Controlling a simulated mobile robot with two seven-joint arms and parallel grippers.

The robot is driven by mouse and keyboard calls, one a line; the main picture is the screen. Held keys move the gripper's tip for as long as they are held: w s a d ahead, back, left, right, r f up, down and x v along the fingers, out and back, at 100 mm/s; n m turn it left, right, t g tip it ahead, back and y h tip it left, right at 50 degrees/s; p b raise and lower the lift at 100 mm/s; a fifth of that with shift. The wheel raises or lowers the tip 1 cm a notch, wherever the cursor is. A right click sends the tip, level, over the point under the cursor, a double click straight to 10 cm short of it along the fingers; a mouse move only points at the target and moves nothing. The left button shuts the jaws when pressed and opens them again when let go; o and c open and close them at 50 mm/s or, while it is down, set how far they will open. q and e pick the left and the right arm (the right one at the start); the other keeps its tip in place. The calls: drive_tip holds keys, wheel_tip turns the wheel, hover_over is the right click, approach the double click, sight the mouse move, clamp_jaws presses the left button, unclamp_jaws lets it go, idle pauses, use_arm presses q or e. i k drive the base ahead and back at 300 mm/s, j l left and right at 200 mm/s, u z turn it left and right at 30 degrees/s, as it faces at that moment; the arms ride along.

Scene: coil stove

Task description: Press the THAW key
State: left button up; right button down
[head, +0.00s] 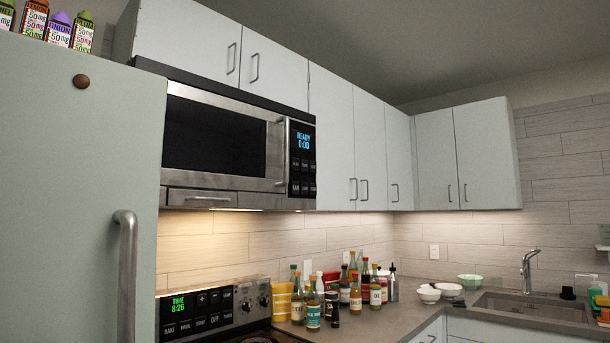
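The over-range microwave (218,135) hangs under the upper cabinets with its door shut. Its black control panel (302,159) is at its right end, with a blue display (304,139) reading READY 0:00. Several small dark keys (303,175) sit in rows below the display. Their labels are too small to read surely, so I cannot tell which is THAW. Neither of my grippers is in view.
A pale green fridge (75,180) with a long handle (126,270) stands close on the left. Below the microwave is the stove panel (213,308), with a green clock. Several bottles (313,306) crowd the counter (400,315). A sink (530,305) is at right.

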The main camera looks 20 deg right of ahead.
sight(304, 163)
drive_tip(key=i+l+u, duration=0.15)
drive_tip(key=i+l, duration=0.15)
drive_tip(key=i+l+u, duration=0.15)
drive_tip(key=i+l, duration=0.15)
drive_tip(key=i+l+u, duration=0.15)
drive_tip(key=l, duration=0.25)
drive_tip(key=i+l+u, duration=0.1)
drive_tip(key=i+l, duration=0.25)
drive_tip(key=i+l+u, duration=0.15)
drive_tip(key=l, duration=0.3)
drive_tip(key=i+l+u, duration=0.15)
drive_tip(key=i+l, duration=0.15)
drive_tip(key=l, duration=0.15)
